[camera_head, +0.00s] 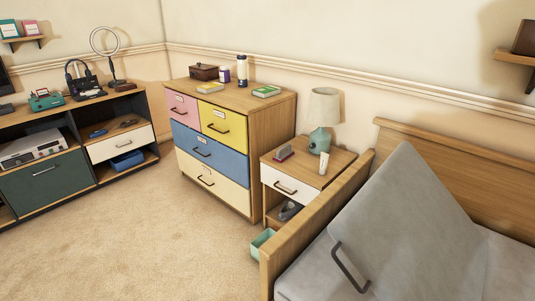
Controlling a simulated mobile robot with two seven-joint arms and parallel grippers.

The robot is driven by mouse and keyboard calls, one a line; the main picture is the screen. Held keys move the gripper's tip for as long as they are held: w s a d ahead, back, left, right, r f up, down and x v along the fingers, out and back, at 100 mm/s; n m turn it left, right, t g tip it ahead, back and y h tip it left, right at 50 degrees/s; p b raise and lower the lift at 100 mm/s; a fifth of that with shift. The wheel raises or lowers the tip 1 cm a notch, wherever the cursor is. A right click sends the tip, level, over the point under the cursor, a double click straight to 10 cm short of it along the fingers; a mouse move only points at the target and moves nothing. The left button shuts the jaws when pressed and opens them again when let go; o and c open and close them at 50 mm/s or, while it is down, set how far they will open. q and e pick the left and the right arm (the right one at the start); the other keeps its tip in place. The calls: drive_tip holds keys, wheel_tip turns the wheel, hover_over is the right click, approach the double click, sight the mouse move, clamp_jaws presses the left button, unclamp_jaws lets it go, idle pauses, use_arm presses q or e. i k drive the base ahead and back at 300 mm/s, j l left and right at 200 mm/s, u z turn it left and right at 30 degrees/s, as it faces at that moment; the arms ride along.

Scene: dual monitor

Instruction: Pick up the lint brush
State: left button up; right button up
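I cannot tell for certain which object is the lint brush. A small red and grey item (284,153) lies on top of the wooden nightstand (335,172), near its left edge, and may be it. A dark item (290,210) sits in the nightstand's open shelf below the white drawer; its shape is too small and shaded to name. A white upright item (323,163) stands near the nightstand's front right edge. Neither of my grippers is in view.
A teal lamp (320,140) stands on the nightstand. A dresser (270,120) is left of it. A bed frame with a tilted grey panel (390,230) blocks the right. A green bin (262,240) sits low by the bed. Carpet (150,235) is clear at left.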

sight(280, 156)
drive_tip(key=i+j, duration=0.25)
drive_tip(key=j, duration=0.15)
drive_tip(key=i+j, duration=0.25)
drive_tip(key=i+j+z, duration=0.1)
drive_tip(key=i+j, duration=0.15)
drive_tip(key=j, duration=0.25)
drive_tip(key=i+j, duration=0.25)
drive_tip(key=j, duration=0.15)
